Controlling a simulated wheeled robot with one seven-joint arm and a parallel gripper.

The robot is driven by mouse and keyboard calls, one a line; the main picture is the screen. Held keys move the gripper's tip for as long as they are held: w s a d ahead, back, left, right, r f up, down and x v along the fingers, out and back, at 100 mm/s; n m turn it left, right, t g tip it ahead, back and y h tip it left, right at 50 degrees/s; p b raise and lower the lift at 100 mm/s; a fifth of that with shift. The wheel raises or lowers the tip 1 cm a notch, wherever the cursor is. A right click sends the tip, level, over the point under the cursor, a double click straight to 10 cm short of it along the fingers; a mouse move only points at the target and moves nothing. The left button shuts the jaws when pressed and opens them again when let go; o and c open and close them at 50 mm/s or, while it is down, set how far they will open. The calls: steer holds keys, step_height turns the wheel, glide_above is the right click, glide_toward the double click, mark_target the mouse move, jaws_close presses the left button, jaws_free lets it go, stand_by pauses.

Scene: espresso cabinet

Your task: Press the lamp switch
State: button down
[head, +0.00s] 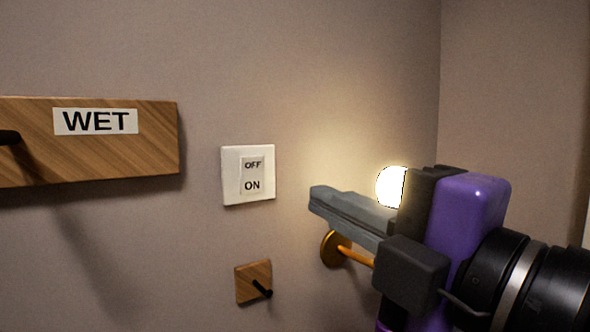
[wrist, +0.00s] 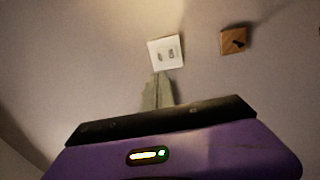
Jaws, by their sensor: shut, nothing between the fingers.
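The lamp switch (head: 248,195) is a white wall plate with a rocker marked OFF above and ON below. It also shows in the wrist view (wrist: 166,41), just beyond my fingertips. My gripper (head: 318,200) is shut and empty, to the right of the switch in the head view, with its fingers pointing left toward the wall. In the wrist view the fingers (wrist: 157,78) end close to the plate's lower edge; I cannot tell whether they touch it. The lamp's round bulb (head: 391,187) glows behind my gripper, partly hidden, on a brass wall mount (head: 333,249).
A wooden board labelled WET (head: 120,160) with a dark peg is on the wall at left. A small wooden block with a black hook (head: 252,283) is below the switch. A wall corner (head: 440,80) stands at right. The wall around the switch is otherwise bare.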

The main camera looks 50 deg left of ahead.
mark_target(253, 164)
steer(key=a, duration=0.4)
steer(key=a+r+p, duration=0.1)
steer(key=a, duration=0.4)
steer(key=w+a+p, duration=0.1)
steer(key=a, duration=0.4)
steer(key=shift+w+r, duration=0.1)
steer(key=shift+r, duration=0.3)
steer(key=shift+r+p, duration=0.2)
steer(key=shift+p, duration=0.2)
steer(key=shift+a+f, duration=0.1)
